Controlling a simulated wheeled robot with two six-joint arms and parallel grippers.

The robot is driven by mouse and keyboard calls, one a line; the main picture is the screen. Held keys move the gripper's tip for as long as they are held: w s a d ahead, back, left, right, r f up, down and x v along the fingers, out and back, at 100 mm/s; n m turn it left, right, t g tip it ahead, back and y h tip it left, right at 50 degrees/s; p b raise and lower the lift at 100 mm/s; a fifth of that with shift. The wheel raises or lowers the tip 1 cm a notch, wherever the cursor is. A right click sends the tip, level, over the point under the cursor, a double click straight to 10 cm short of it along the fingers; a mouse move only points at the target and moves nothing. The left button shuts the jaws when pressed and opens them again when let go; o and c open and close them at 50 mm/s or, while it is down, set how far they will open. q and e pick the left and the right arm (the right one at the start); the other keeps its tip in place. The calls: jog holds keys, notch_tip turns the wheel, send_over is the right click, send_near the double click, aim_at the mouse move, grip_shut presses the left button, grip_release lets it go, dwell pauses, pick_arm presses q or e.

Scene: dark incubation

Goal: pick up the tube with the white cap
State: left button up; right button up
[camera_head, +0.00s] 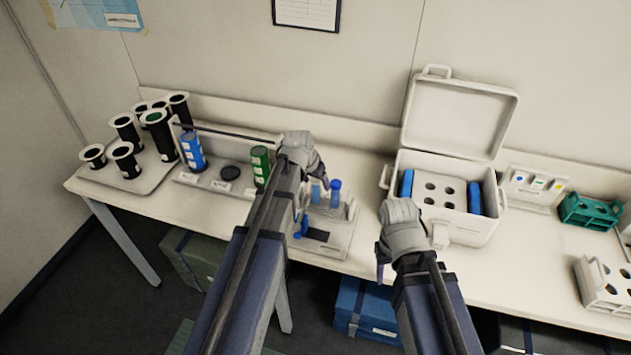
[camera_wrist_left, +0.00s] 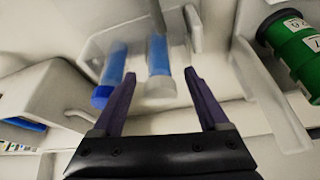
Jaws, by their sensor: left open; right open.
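In the left wrist view, the tube with the white cap (camera_wrist_left: 160,88) has a blue body and a pale, translucent cap. A blue-capped tube (camera_wrist_left: 102,96) stands to its left. My left gripper (camera_wrist_left: 160,76) is open, with the white cap between its two fingers in the picture; I cannot tell whether they touch it. In the head view, my left gripper (camera_head: 308,160) is over the tube rack (camera_head: 330,240), its fingers largely hidden. A blue-capped tube (camera_head: 335,193) stands there. My right gripper (camera_head: 381,262) is open and empty at the table's front edge.
Left of the rack are a green cylinder (camera_head: 260,167), a blue cylinder (camera_head: 193,150) and several black tubes. An open white box (camera_head: 460,225) with a holed insert stands right of it. A green rack (camera_head: 590,212) is further right.

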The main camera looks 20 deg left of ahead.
pick_arm(q)
jog(key=shift+r, duration=0.1)
jog(key=p+v, duration=0.7)
jog(key=shift+s+r, duration=0.2)
jog(key=shift+r, duration=0.05)
dwell(0.9)
